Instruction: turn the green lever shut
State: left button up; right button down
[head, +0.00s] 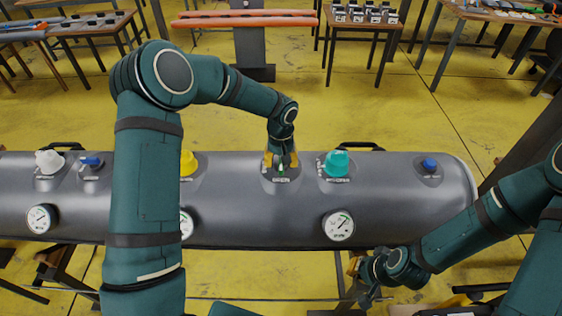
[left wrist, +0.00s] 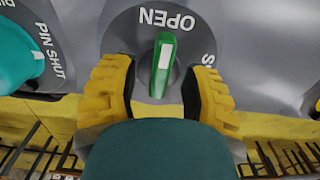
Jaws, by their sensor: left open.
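The green lever (head: 281,168) sits on a round grey plate on top of the long grey tube. In the left wrist view the lever (left wrist: 162,66) has a white stripe and points up toward the word OPEN; another word at right is partly hidden by a finger. My left gripper (head: 281,160) is over the lever, its yellow fingers (left wrist: 158,95) spread on either side with gaps between them and the lever. My right gripper (head: 368,288) is low in front of the tube, far from the lever; its fingers are too small and dark to judge.
The grey tube (head: 405,190) also carries a teal cap (head: 337,163) just right of the lever, a yellow cap (head: 188,163), blue knobs (head: 429,164), a white cap (head: 49,161) and gauges (head: 339,225). Tables with parts stand behind; yellow floor lies between.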

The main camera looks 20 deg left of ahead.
pick_arm(q)
jog(key=shift+f, duration=0.25)
grip_shut()
